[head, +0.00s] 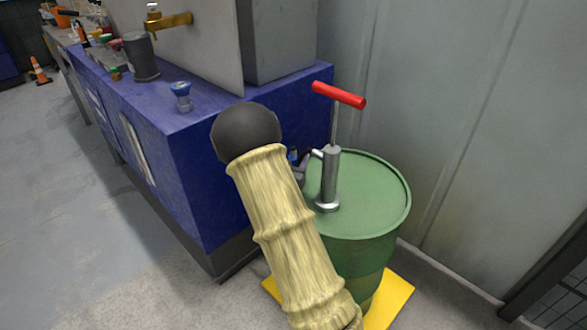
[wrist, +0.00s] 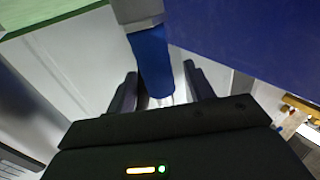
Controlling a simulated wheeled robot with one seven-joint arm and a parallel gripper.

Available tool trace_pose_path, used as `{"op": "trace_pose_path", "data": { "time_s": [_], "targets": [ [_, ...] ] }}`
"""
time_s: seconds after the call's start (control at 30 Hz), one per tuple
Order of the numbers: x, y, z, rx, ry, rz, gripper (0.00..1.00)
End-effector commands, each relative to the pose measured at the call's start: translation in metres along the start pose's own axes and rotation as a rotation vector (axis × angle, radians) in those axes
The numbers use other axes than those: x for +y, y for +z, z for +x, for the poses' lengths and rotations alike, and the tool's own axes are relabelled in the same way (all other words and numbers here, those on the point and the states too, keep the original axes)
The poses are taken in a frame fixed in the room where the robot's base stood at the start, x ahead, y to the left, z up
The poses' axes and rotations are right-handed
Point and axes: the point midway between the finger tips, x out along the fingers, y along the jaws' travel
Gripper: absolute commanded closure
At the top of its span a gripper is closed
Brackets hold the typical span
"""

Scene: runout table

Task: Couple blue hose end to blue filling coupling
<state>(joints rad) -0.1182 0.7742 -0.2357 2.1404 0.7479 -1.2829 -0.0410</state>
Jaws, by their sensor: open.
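In the wrist view, a blue cylindrical piece (wrist: 151,62) with a grey part (wrist: 137,9) at its upper end lies between the two fingers of my gripper (wrist: 160,75). The fingers are apart, with a visible gap on the right side. In the head view, a small blue patch (head: 292,154) shows beside the pump spout; my arm hides most of my gripper there. A blue-topped fitting (head: 181,90) stands on the blue bench. I cannot tell from these frames which blue piece is the hose end and which the filling coupling; no hose is clearly visible.
A green drum (head: 380,200) carries a grey hand pump (head: 330,180) with a red handle (head: 338,95). The drum stands on a yellow base (head: 398,295). The blue bench (head: 215,185) is close on the left, with a dark cylinder (head: 141,58) and brass tap (head: 170,22). A grey wall is behind.

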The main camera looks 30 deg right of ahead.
Motion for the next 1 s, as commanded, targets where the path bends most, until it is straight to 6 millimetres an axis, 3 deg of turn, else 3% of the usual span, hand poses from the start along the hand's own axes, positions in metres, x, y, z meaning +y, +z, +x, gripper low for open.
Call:
{"op": "trace_pose_path", "data": {
  "time_s": [0.37,0.63,1.0],
  "targets": [
    [-0.0001,0.0000,-0.0006,0.000,0.000,0.000,0.47],
    [-0.0001,0.0000,-0.0006,0.000,0.000,0.001,0.98],
    [-0.0002,-0.0098,-0.0004,0.003,0.000,0.003,1.00]
  ]
}}
